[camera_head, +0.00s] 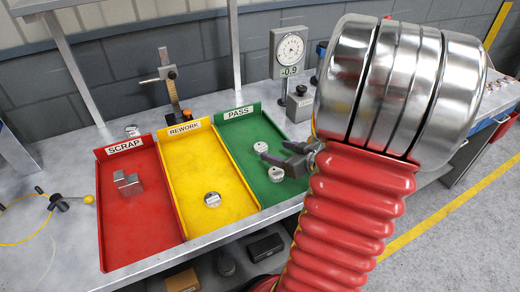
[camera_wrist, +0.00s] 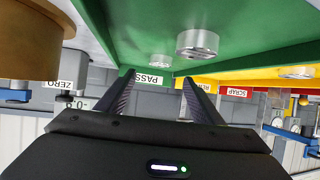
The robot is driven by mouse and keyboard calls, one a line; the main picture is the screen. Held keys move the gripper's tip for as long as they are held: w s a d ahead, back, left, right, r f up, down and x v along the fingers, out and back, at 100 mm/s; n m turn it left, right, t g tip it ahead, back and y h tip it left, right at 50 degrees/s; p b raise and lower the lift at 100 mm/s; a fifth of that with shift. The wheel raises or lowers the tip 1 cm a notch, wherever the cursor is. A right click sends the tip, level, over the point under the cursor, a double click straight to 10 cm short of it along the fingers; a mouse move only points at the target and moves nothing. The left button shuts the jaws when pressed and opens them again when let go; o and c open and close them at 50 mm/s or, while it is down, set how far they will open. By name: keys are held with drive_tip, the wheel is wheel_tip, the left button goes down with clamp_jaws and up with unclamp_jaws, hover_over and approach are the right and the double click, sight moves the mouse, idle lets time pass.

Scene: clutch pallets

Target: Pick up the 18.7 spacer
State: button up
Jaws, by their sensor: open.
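Several small silver round spacers are in view. Two lie in the green PASS tray (camera_head: 246,160), a far spacer (camera_head: 261,147) and a near spacer (camera_head: 276,174). Another spacer (camera_head: 212,199) lies in the yellow REWORK tray (camera_head: 177,162). Their markings are too small to read, so I cannot tell which is 18.7. My gripper (camera_head: 284,156) is open and empty over the right side of the green tray, close to its two spacers. The wrist view is upside down; a large spacer (camera_wrist: 197,42) and a smaller one (camera_wrist: 159,60) show there beyond the open fingers.
The red SCRAP tray (camera_head: 122,230) holds a grey stepped block (camera_head: 127,183). A dial gauge (camera_head: 290,50) with a -0.9 display and a brass-coloured height stand (camera_head: 170,85) stand behind the trays. A cable probe (camera_head: 62,203) lies at left. My red arm hides the bench at right.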

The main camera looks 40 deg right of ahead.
sight(261, 147)
drive_tip(key=shift+x, duration=1.5)
drive_tip(key=shift+x, duration=2.65)
drive_tip(key=shift+s+f, duration=0.1)
drive_tip(key=shift+c, duration=0.6)
drive_tip(key=c, duration=1.2)
